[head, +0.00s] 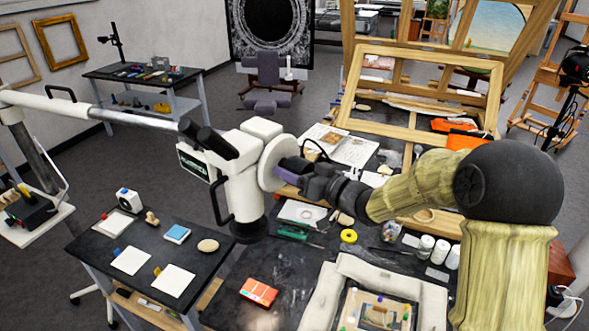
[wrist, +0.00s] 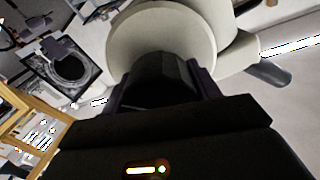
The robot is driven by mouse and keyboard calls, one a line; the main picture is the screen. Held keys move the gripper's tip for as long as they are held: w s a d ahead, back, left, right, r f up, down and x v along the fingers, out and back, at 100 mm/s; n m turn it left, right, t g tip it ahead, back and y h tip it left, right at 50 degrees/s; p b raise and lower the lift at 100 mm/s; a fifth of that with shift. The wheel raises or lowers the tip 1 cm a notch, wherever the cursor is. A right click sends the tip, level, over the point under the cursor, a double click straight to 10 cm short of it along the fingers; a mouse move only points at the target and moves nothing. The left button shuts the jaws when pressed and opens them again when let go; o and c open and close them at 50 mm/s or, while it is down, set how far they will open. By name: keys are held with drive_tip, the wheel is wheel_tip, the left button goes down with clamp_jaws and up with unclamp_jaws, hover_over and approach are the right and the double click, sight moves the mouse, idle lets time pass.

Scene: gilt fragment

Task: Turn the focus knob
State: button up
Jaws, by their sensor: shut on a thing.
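The white microscope (head: 245,190) hangs on a long white boom arm (head: 90,108) with dark eyepieces (head: 208,138) pointing up left. A large round white disc (head: 276,160) sits on its right side. In the wrist view the disc (wrist: 125,40) fills the upper middle, with the dark focus knob (wrist: 163,70) standing out from it. My gripper (head: 287,172) reaches in from the right, against the disc side. In the wrist view my gripper (wrist: 162,88) has one finger on each side of the knob and is shut on it. My gripper hides the knob in the head view.
A black table (head: 235,275) below holds a red box (head: 258,292), a yellow tape roll (head: 348,236), white jars (head: 425,246) and a padded frame. A wooden easel frame (head: 420,85) stands behind my arm. Open floor lies at the back left.

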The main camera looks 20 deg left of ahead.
drive_tip(key=o, duration=1)
drive_tip(key=shift+d, duration=0.1)
drive_tip(key=b+v, duration=0.6)
drive_tip(key=v, duration=1.1)
drive_tip(key=shift+s+d, duration=0.1)
